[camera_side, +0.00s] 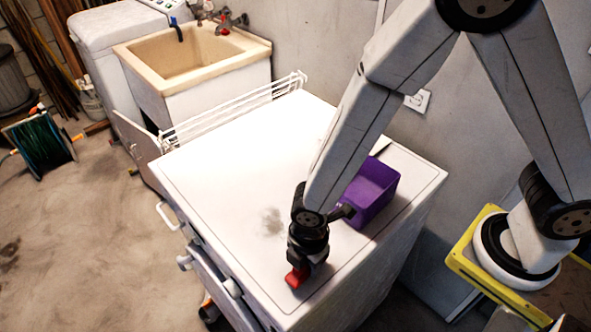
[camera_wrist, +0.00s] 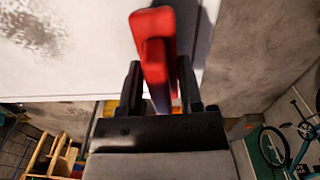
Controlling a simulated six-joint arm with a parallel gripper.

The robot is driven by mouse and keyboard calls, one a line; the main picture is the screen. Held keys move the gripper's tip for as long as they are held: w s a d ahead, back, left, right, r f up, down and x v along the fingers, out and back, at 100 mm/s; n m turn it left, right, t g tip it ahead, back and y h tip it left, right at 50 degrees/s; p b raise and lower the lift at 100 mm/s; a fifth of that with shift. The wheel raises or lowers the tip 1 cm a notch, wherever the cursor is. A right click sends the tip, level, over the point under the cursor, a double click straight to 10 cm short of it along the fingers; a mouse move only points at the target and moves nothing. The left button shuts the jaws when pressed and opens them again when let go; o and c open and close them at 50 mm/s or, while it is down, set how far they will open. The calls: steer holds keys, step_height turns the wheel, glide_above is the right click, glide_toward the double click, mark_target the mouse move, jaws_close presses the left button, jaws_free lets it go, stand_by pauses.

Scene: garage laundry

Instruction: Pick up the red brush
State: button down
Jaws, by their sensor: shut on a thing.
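The red brush (camera_wrist: 153,45) is between the two dark fingers of my gripper (camera_wrist: 158,88) in the wrist view, and the fingers are shut on it. In the side view the red brush (camera_side: 296,276) shows below my gripper (camera_side: 301,262), near the front corner of the white appliance top (camera_side: 235,180). I cannot tell whether the brush touches the top or is just above it. Its lower part is hidden in the wrist view by the gripper.
A purple bin (camera_side: 372,192) stands on the appliance top, right of and behind my gripper. A white wire rack (camera_side: 235,112) runs along the far left edge. A beige sink (camera_side: 190,62) stands beyond. The left half of the top is clear apart from a grey smudge.

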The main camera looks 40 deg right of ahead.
steer(key=shift+r, duration=4.2)
steer(key=c, duration=0.8)
jaws_free()
jaws_close()
steer(key=w+d+f, duration=0.1)
steer(key=w+f, duration=0.1)
steer(key=w, duration=1.8)
steer(key=shift+d, duration=0.2)
